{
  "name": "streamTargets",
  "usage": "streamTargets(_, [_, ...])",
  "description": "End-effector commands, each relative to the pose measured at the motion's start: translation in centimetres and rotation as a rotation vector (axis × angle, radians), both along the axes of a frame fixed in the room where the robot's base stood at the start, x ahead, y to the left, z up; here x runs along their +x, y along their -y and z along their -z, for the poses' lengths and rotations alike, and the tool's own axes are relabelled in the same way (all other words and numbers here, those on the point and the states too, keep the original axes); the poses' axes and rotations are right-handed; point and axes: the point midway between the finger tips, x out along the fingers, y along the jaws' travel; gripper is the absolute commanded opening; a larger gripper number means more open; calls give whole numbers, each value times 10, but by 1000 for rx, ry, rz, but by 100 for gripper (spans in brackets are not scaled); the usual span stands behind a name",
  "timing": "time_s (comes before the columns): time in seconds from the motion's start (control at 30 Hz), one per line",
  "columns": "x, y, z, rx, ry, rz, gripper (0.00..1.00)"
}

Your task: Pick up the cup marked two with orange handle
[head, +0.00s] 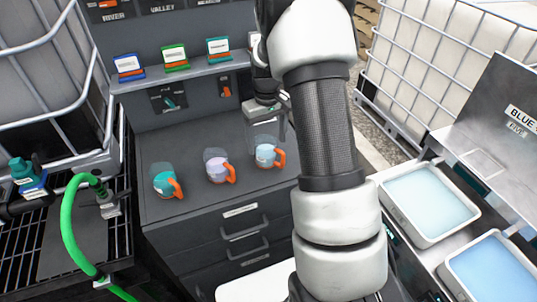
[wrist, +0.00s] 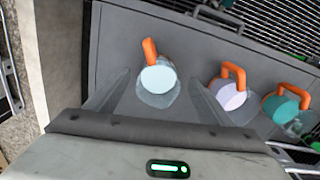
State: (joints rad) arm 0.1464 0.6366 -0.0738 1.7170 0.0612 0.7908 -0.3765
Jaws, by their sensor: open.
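Three cups with orange handles stand in a row on the grey cabinet top (head: 200,205). In the head view a teal cup (head: 163,184) is at left, a lilac cup (head: 215,166) in the middle and a light blue cup (head: 264,155) at right. I cannot read a number on any of them. My gripper (wrist: 158,85) is open above the light blue cup. In the wrist view, that cup (wrist: 158,79) shows between the two spread fingers, its handle pointing away at the top. The lilac cup (wrist: 229,96) and teal cup (wrist: 281,109) lie to the right.
A shelf (head: 185,76) behind the cups carries several small labelled boxes. A green hose (head: 67,230) hangs at left over a dark grate. Two trays of pale blue liquid (head: 428,200) stand at right. Caged tanks (head: 460,60) flank the cabinet.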

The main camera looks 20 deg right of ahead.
Motion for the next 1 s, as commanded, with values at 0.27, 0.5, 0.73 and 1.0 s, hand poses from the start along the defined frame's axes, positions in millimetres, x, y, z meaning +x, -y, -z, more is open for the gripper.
streamTargets(0.27, [1,1,31,1,0,0,75])
streamTargets(0.5, [1,1,31,0,1,0,72])
streamTargets(0.73, [1,1,31,0,1,0,33])
streamTargets(1.0, [2,1,30,0,2,0,25])
